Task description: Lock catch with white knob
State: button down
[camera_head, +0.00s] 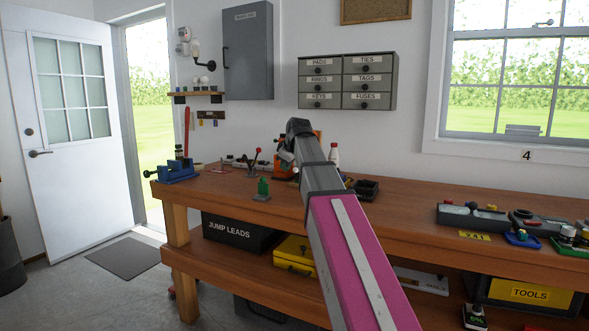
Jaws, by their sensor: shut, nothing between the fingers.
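My arm reaches up from the bottom centre over the wooden workbench (440,217). My gripper (285,158) is at its far end, small and partly hidden by my own wrist; it is shut and empty. It is in front of or beside an orange device (284,171) at the back of the bench, and I cannot tell whether they touch. I cannot make out a catch with a white knob; small fittings behind my wrist are partly covered. A small clamp-like tool with a red knob (257,151) stands just left of my gripper.
A blue vice (178,172) sits at the bench's left end, and a green piece (262,188) near its front edge. A white bottle with a red cap (334,154) stands right of my wrist. Grey drawers (347,81) hang above. Several small items lie at the right.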

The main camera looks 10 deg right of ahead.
jog(key=w+d+r+n, duration=0.1)
jog(key=d+r, duration=0.4)
jog(key=shift+w+r+h, duration=0.15)
jog(key=shift+w+h, duration=0.05)
jog(key=shift+h, duration=0.1)
jog(key=shift+w, duration=0.1)
jog(key=w+d+r+x, duration=0.1)
jog(key=w+x, duration=0.1)
jog(key=x, duration=1)
jog(key=shift+w+d, duration=0.25)
jog(key=shift+d, duration=0.25)
